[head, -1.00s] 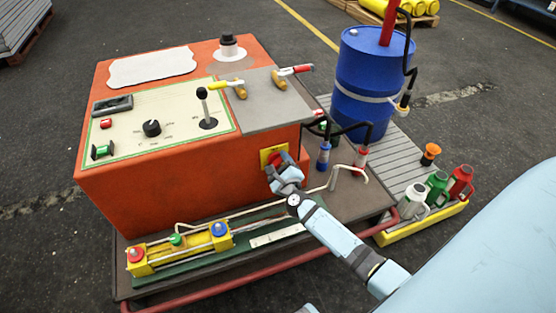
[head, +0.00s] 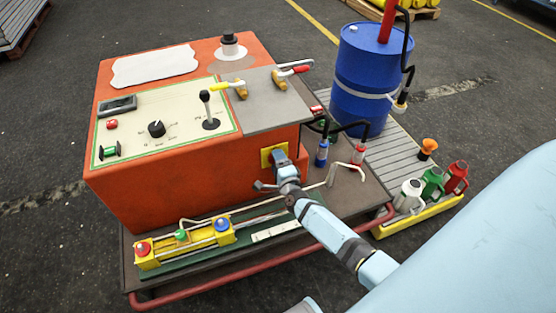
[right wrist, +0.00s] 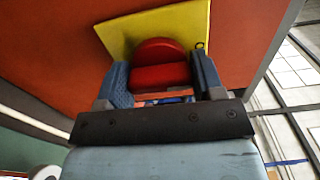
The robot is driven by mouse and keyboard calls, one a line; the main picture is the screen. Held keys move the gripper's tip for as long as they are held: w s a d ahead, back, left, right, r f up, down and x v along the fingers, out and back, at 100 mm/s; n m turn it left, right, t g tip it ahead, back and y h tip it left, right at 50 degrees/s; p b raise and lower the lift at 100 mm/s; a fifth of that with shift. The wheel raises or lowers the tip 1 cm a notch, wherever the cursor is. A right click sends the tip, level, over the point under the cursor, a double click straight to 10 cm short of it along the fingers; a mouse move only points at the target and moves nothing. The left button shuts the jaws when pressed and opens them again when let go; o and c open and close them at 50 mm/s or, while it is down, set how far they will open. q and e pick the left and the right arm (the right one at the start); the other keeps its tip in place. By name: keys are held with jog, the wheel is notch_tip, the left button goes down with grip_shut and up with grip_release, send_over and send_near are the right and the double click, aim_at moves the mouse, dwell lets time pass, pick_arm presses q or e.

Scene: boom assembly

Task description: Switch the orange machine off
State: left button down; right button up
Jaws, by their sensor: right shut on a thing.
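The orange machine (head: 200,175) stands on a dark base. On its right front side is a yellow plate (head: 267,152); the plate also shows tilted in the right wrist view (right wrist: 118,32). A red rotary switch handle (right wrist: 160,76) sits on the plate, between the two blue finger pads of my right gripper (right wrist: 161,82). The right gripper (head: 279,157) is shut on this handle, which the gripper hides in the head view. My left gripper is not in view.
The machine's top has a dial (head: 156,129), a black-knobbed lever (head: 207,98) and yellow and red handles. Hoses, a blue drum (head: 370,75) and several jugs stand to the right.

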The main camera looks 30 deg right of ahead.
jog(key=shift+n, duration=0.3)
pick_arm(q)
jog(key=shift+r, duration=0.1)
pick_arm(e)
jog(key=o, duration=0.9)
jog(key=shift+s, duration=0.1)
pick_arm(q)
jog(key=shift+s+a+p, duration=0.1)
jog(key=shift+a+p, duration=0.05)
jog(key=shift+p, duration=0.7)
pick_arm(e)
jog(key=v, duration=1.3)
jog(key=shift+s, duration=0.35)
jog(key=shift+f, duration=0.1)
